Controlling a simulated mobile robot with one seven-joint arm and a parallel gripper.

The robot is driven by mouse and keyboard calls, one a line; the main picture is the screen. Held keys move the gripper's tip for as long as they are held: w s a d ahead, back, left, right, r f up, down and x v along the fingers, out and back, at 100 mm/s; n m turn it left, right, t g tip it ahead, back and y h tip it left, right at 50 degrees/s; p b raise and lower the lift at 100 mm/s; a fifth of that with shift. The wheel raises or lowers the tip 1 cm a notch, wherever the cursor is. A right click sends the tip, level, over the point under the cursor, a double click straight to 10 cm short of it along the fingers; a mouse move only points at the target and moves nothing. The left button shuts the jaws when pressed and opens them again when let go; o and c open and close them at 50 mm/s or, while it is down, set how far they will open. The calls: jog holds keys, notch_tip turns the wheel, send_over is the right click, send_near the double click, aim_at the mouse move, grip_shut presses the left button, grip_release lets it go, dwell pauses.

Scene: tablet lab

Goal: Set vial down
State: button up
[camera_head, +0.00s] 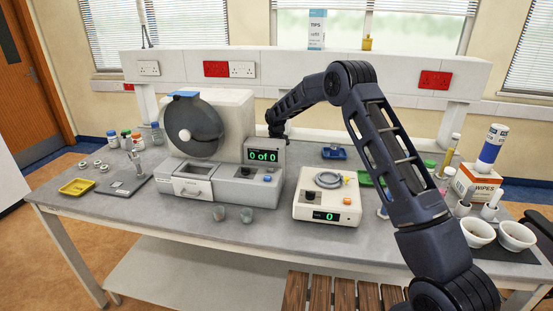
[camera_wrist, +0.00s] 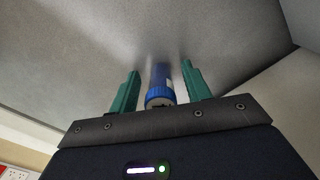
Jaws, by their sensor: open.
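A blue-capped vial (camera_wrist: 160,98) shows between the two green fingers of my gripper (camera_wrist: 161,68) in the wrist view. The fingers are apart, with a visible gap on each side of the vial. The vial's far end is close to a plain grey surface; I cannot tell whether it touches it. In the head view my arm reaches to the back of the bench, behind the machine with the "0 of 0" display (camera_head: 263,156). My fingers and the vial are hidden there.
The large machine (camera_head: 235,110) and a smaller device showing "0" (camera_head: 328,200) stand in front of the arm's end. Two white bowls (camera_head: 517,235) and a wipes box (camera_head: 478,182) are at right.

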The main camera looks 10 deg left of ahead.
notch_tip(320, 180, up, 12)
jog(key=shift+r, duration=0.1)
dwell(0.4)
